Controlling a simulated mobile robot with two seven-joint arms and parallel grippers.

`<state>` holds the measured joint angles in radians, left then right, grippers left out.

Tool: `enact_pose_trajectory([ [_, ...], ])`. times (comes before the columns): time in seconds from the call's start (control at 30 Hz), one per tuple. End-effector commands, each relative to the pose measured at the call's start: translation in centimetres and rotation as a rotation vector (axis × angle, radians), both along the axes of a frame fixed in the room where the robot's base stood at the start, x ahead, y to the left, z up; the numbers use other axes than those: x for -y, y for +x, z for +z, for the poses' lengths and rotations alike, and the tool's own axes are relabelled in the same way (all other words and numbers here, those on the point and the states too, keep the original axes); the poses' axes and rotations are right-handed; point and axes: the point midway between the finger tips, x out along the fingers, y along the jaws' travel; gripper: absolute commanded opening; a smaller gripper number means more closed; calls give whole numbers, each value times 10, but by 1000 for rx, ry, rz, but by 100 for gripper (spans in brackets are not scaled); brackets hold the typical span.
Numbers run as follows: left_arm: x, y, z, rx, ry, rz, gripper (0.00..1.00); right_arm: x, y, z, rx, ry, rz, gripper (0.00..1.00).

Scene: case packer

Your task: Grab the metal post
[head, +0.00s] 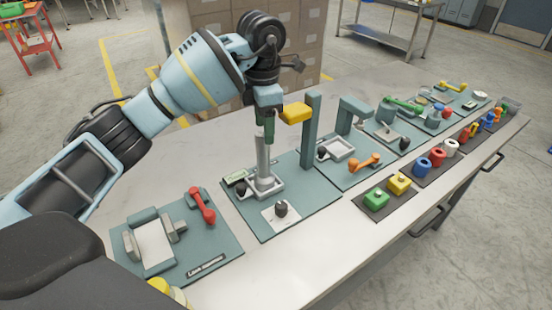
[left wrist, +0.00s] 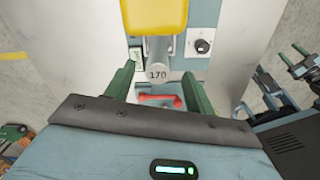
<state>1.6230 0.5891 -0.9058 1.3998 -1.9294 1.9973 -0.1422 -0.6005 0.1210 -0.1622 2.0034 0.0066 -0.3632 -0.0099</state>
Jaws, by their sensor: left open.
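The metal post (head: 263,160) is a grey upright cylinder standing in a small square holder on a teal board. My left gripper (head: 267,124) is open at the upper end of the post, pointing down. In the left wrist view its two green fingers (left wrist: 158,68) stand on either side of the post's top, with gaps visible. In the head view the fingers partly hide the post's top.
A yellow block (head: 296,112) on a teal column (head: 312,130) stands close beside the gripper. A red handle (head: 202,205) lies on the board to the left. A black knob (head: 281,208) is in front of the post. More boards continue to the right.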

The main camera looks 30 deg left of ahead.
Motion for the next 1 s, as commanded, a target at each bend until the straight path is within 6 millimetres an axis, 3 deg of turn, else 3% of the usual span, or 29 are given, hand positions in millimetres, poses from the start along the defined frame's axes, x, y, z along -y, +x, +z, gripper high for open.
enact_pose_trajectory([
  [0.23,-1,-1,-3,-9,-1,-12,54,3,-3,-3,-9,-1,-19,50],
  [0.5,-2,-2,-26,-8,0,-11,54,3,-2,-2,-7,-1,-19,50],
  [0.67,-2,-2,-29,-8,-1,-11,54,3,-1,-1,-6,-1,-18,50],
  [1.0,-7,-4,-69,-7,-1,-11,54,3,4,6,8,0,-19,50],
])
